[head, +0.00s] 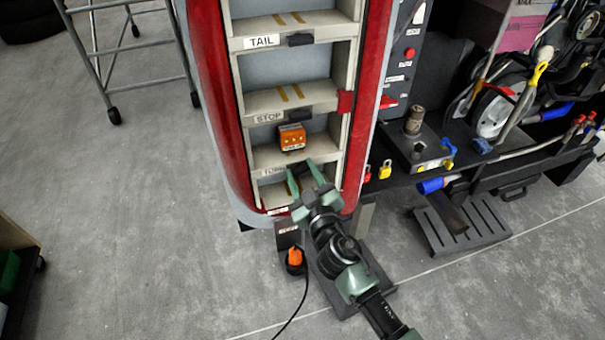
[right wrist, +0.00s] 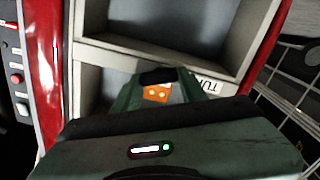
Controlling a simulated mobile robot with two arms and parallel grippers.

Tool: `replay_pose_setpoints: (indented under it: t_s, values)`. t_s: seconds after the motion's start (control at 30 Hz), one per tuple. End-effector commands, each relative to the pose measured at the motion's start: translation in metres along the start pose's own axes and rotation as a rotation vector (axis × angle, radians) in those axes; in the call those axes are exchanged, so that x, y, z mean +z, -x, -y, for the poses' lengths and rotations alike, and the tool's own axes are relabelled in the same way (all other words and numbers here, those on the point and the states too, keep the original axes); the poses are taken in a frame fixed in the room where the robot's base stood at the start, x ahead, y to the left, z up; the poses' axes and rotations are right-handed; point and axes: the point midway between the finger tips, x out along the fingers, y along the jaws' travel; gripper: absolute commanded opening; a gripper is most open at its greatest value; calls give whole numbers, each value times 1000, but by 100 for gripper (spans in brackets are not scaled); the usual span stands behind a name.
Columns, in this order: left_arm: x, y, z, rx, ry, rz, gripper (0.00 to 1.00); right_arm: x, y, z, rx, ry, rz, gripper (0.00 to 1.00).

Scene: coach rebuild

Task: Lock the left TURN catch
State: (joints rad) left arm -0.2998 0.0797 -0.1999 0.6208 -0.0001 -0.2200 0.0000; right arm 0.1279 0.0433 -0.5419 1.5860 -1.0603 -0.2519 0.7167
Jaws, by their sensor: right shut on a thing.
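The tall lamp housing (head: 247,103) has a red shell and pale shelf compartments labelled TAIL, STOP and TURN. The TURN label (head: 272,172) is on the lower crossbar; it shows upside down in the right wrist view (right wrist: 208,86). The dark TURN catch (head: 304,169) sits beside this label, mostly covered by my fingers. My right gripper (head: 306,177) is shut on it; the dark catch also shows between the fingers in the right wrist view (right wrist: 157,77). Whether the catch is turned to lock is hard to tell. An orange lamp block (head: 292,137) sits above it. My left gripper is out of view.
A dark catch (head: 300,39) sits beside the TAIL label. A red block (head: 345,102) is on the housing's right edge. A dark bench (head: 440,170) with padlocks and a vise-like block stands close at right.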

Motion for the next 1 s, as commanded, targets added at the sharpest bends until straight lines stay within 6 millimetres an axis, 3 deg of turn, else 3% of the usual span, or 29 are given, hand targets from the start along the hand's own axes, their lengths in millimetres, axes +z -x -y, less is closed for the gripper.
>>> replay_pose_setpoints:
  t_s: [1.0]
  values:
    - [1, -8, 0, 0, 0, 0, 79, 3, 0, 5, -2, 933, 1, 1]
